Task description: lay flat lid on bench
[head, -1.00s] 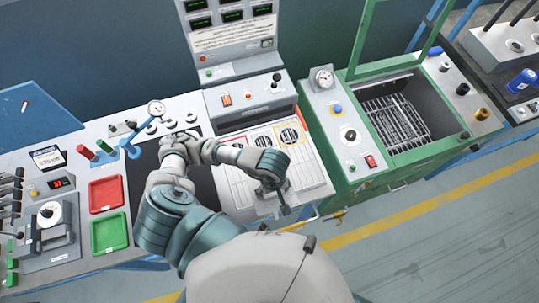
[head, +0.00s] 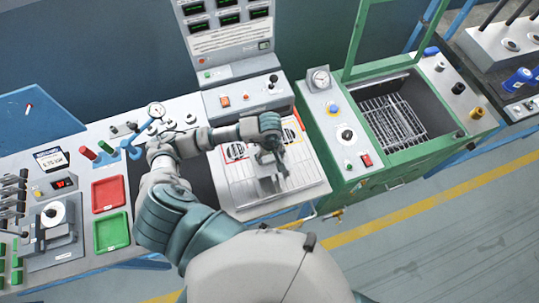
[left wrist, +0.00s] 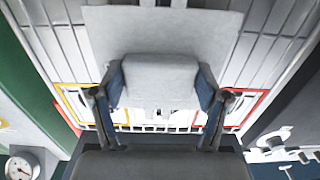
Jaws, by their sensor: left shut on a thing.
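My left gripper (head: 272,168) is over the white slatted bench top (head: 238,182) in the head view. In the left wrist view the fingers (left wrist: 160,92) are closed on either side of a light grey block (left wrist: 160,72), which appears to be the handle of the flat grey lid. The lid's plate (left wrist: 205,28) spreads out behind the block, over the slats. In the head view the lid (head: 268,187) is partly hidden by the gripper. I cannot tell whether the lid touches the bench. My right gripper is not in view.
A control panel (head: 240,98) stands behind the slatted top. A green cabinet with an open wire-rack bay (head: 395,120) is at the right. A red tray (head: 108,194) and a green tray (head: 111,232) lie at the left. Slats beside the lid are bare.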

